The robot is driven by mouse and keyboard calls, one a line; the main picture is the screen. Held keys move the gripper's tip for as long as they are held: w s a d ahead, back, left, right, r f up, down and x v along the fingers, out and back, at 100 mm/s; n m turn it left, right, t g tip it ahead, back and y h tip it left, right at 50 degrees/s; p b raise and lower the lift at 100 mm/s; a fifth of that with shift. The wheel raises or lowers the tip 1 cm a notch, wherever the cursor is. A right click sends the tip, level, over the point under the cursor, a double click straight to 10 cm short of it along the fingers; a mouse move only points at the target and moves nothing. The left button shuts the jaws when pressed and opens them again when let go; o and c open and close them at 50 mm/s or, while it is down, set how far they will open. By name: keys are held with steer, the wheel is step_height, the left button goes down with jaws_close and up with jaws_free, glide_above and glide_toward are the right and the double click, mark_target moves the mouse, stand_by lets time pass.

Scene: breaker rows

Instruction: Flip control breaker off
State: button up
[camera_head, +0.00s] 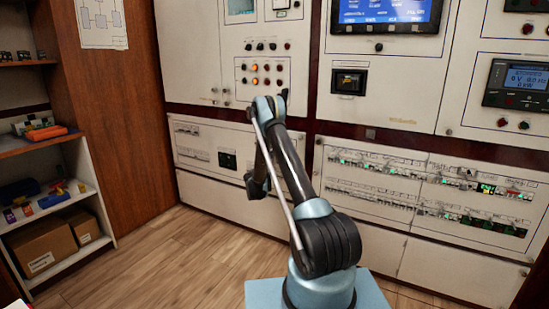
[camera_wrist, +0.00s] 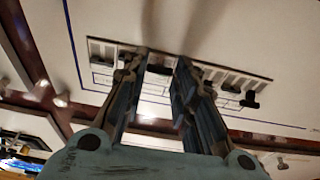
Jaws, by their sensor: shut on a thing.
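In the wrist view, a light breaker strip (camera_wrist: 225,77) with several dark switches runs across a white panel. My gripper (camera_wrist: 166,62) reaches to this strip, its two fingers on either side of a dark breaker switch (camera_wrist: 160,69). The jaws are shut on it; the fingers partly hide it, so whether its lever is up or down cannot be told. No label can be read, so I cannot tell whether it is the control breaker. In the head view, my gripper is hard to make out at the end of my arm, in front of the lower left panel (camera_head: 205,168).
Another dark switch (camera_wrist: 250,100) sticks out to the right on the strip. In the head view, breaker rows with green lights (camera_head: 375,165) fill the lower right panel. A shelf (camera_head: 85,195) with boxes stands at the left. Wooden floor (camera_head: 150,265) lies clear between.

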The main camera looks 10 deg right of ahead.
steer(key=shift+f+t+h, duration=0.3)
steer(key=shift+t, duration=0.1)
steer(key=shift+d, duration=0.1)
steer(key=o, duration=1.1)
steer(key=shift+v, duration=3.7)
steer(key=shift+w+f, duration=0.1)
steer(key=shift+f, duration=0.05)
